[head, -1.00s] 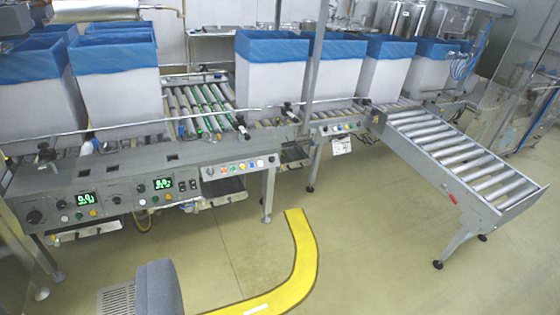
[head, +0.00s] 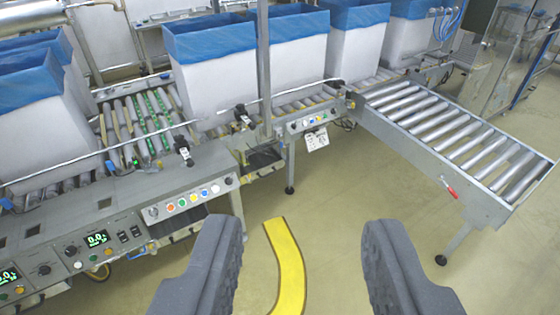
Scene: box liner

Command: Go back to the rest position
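My gripper (head: 301,262) shows at the bottom of the head view. Its two dark grey fingers stand wide apart with nothing between them. The gripper is open and empty above the floor, in front of the conveyor line. Beyond the gap I see the floor and a yellow curved floor marking (head: 287,262). No rest position is marked in view.
White boxes with blue liners, such as this box (head: 222,85), stand on the roller conveyor behind. A control panel (head: 110,235) is at left. A roller conveyor branch (head: 440,125) juts out at right. The floor (head: 340,195) in front is clear.

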